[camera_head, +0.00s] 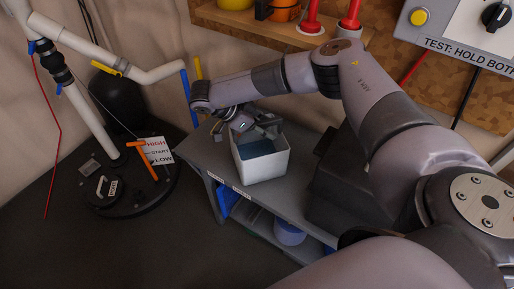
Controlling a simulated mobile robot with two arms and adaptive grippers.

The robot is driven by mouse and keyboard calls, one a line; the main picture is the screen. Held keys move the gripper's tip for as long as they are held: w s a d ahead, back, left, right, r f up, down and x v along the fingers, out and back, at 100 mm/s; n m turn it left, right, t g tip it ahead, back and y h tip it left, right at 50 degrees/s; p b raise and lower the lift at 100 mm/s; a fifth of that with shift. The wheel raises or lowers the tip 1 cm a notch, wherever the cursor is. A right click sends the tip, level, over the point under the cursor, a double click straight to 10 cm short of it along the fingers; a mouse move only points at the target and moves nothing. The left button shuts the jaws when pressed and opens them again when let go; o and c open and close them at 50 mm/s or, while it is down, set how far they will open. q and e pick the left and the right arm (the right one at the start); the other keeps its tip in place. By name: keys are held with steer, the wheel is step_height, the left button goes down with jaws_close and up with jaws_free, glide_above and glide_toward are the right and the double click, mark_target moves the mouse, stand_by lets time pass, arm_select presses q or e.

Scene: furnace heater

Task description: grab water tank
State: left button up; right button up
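The water tank looks like a white open-topped box (272,168) with a dark blue-grey inside. It stands upright on a grey bench. My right arm reaches in from the right, and my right gripper (257,130) is at the tank's back rim, partly over its opening. The gripper's fingers are small and overlap the rim, so I cannot tell whether they are open, shut or touching the tank. The tank's back rim is partly hidden by the gripper. My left gripper is not in view.
The grey bench (208,154) has a lower shelf with a blue tub (290,232). A round black unit (122,190) with white pipes and an orange handle (145,158) stands at left. A wooden shelf (240,22) with red items and a control panel (455,25) are behind.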

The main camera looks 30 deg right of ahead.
jaws_close()
stand_by(0.8)
